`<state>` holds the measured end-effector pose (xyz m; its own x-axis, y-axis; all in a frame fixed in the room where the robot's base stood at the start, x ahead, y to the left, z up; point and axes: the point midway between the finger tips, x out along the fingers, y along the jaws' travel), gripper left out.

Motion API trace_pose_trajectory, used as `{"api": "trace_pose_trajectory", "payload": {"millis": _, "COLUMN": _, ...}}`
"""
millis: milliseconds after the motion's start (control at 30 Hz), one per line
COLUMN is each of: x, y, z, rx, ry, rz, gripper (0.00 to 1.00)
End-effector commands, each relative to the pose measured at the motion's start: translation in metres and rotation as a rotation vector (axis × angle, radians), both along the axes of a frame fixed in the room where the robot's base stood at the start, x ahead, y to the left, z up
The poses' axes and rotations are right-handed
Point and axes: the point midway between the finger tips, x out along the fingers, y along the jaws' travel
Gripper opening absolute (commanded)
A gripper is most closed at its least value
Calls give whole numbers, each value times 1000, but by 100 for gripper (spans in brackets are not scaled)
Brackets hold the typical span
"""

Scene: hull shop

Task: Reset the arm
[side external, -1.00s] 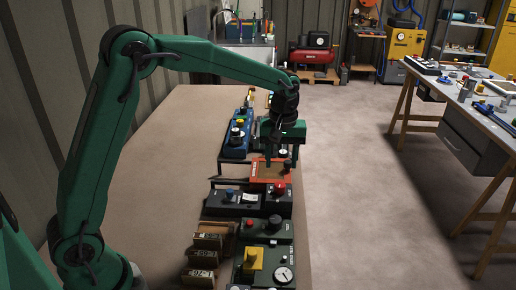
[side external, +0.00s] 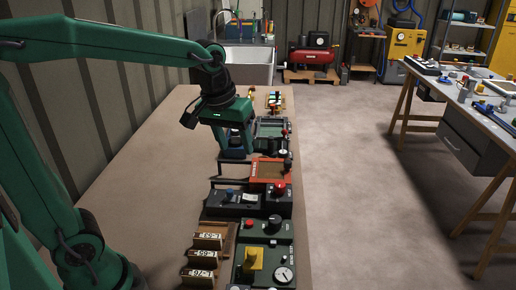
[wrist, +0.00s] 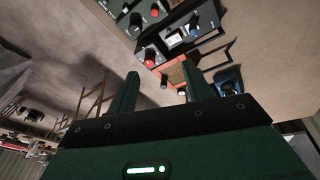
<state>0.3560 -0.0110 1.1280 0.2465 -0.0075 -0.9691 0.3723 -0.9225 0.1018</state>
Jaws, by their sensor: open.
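My green arm is bent over the bench from the left in the side external view. My gripper (side external: 236,143) hangs above the bench near the blue control box (side external: 236,152), which it partly hides. In the wrist view my gripper (wrist: 160,84) has its two fingers spread apart with nothing held between them. The orange-framed panel (side external: 258,180) stands in front of and to the right of my gripper. It shows between the fingers in the wrist view (wrist: 174,76).
A dark box with a red button (side external: 250,203) and a green box with a gauge (side external: 265,266) line the bench's right edge. Several numbered blocks (side external: 205,255) sit at the front. The bench top (side external: 140,180) is clear at left. A second table (side external: 480,115) stands right.

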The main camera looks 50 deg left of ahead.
Motion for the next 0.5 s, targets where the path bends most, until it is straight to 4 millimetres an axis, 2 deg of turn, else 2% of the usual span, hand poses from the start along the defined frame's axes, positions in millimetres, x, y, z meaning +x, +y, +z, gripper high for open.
{"api": "trace_pose_trajectory", "payload": {"millis": 233, "x": -46, "y": 5, "z": 9, "rx": 36, "ry": -82, "rz": -117, "gripper": 50}}
{"api": "trace_pose_trajectory", "payload": {"millis": 500, "x": -92, "y": 8, "z": 5, "rx": 88, "ry": -165, "rz": -244, "gripper": 50}}
